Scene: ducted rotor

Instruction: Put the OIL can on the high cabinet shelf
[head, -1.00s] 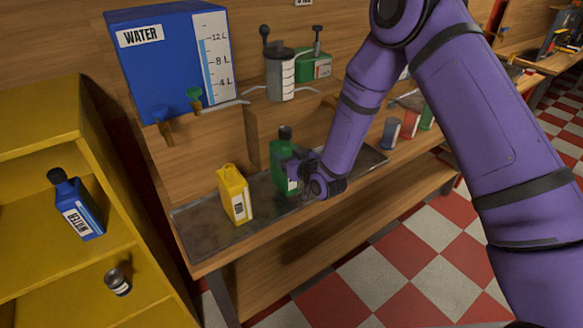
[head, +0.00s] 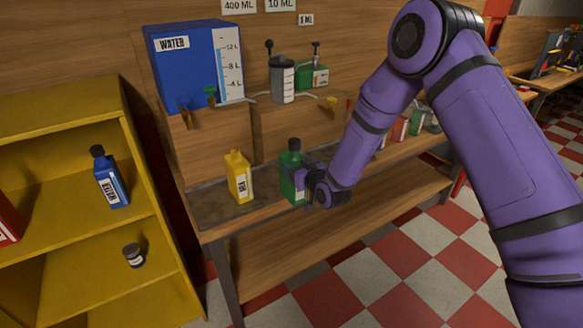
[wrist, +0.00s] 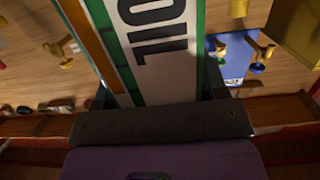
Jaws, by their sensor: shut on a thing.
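The green OIL can (head: 291,172), with a dark cap, is at the front edge of the workbench in the head view. My gripper (head: 309,186) is shut on it from the right side. In the wrist view, the can with its white OIL label (wrist: 160,50) fills the space between the fingers of my gripper (wrist: 157,88). I cannot tell how far its base is above the bench. The yellow cabinet (head: 150,190) stands at the left with open shelves. A blue bottle (head: 111,180) stands on its upper visible shelf.
A yellow can (head: 239,178) stands on the metal tray (head: 212,208) left of the OIL can. A small dark jar (head: 134,256) is on the cabinet's lower shelf, and a red object (head: 8,220) is at the left edge. The blue water tank (head: 190,65) is behind.

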